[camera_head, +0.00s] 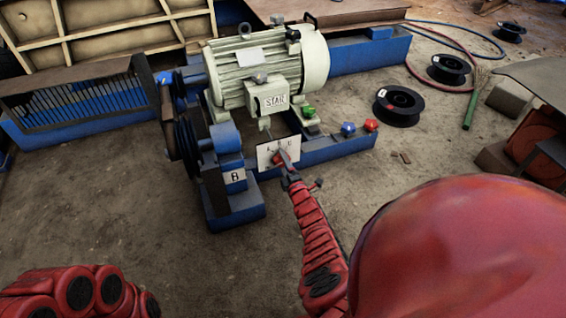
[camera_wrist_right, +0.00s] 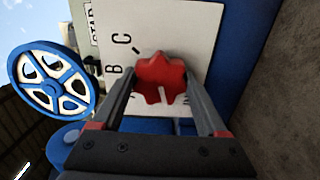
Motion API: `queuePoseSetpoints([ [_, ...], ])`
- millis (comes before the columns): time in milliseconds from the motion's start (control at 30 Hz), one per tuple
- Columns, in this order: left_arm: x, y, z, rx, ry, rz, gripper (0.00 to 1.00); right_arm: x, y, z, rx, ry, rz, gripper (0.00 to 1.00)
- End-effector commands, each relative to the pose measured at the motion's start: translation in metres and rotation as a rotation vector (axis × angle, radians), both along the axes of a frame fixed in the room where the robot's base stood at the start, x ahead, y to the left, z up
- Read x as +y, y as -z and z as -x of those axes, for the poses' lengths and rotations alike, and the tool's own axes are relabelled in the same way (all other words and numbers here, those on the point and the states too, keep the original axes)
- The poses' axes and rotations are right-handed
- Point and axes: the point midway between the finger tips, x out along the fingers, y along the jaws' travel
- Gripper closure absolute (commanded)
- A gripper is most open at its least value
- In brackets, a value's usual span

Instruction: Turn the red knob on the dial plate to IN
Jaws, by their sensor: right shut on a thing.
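The white dial plate (camera_head: 264,152) stands on the blue frame below the motor. It also shows in the right wrist view (camera_wrist_right: 185,30), with the letters B and C readable and other marks partly hidden. The red knob (camera_wrist_right: 158,72) is star-shaped, with a pale pointer line on its face directed toward the lower right of that view. In the head view the knob (camera_head: 278,158) is mostly covered by my gripper. My right gripper (camera_wrist_right: 160,80) is shut on the knob, one finger on each side. In the head view it (camera_head: 284,160) reaches the plate. My left gripper is out of view.
A cream motor (camera_head: 260,70) stands above the plate. Black spools (camera_head: 398,106) lie on the ground farther right. Bare ground is free in front.

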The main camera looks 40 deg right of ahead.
Motion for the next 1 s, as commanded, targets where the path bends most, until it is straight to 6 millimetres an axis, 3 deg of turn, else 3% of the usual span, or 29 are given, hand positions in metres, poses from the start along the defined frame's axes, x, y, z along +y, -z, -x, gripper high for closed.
queuePoseSetpoints([
  [500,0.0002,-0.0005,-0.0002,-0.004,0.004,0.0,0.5,0.0003,0.0028,0.0012,0.107,0.0,0.422,0.8],
  [1000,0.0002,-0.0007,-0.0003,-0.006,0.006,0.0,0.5,0.0005,0.0014,0.0006,0.143,-0.001,0.588,0.8],
])
